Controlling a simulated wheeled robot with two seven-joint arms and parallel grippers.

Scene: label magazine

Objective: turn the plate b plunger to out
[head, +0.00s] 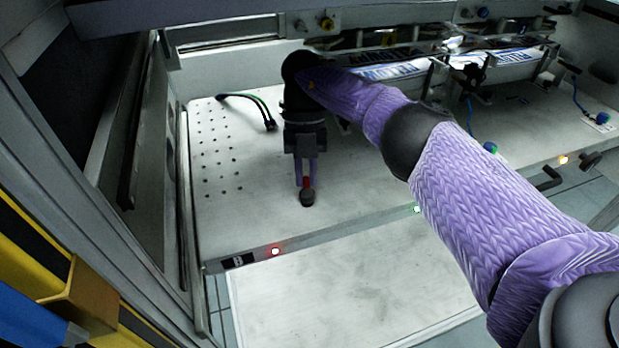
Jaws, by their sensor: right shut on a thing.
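The plate b plunger (307,198) has a dark round knob and a red part just behind it. It stands near the front edge of the pale plate (265,215). My right gripper (306,178) reaches down over it, its two purple fingers shut on the plunger around the red part. The fingers and the dark gripper body hide the plunger's far side. My left gripper is not in view.
A red light (275,251) and a small black label (238,261) sit on the front edge, with a green light (417,209) further right. Black and green cables (262,108) lie behind. Printed label stacks (515,57) are at the back right. A dark frame stands left.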

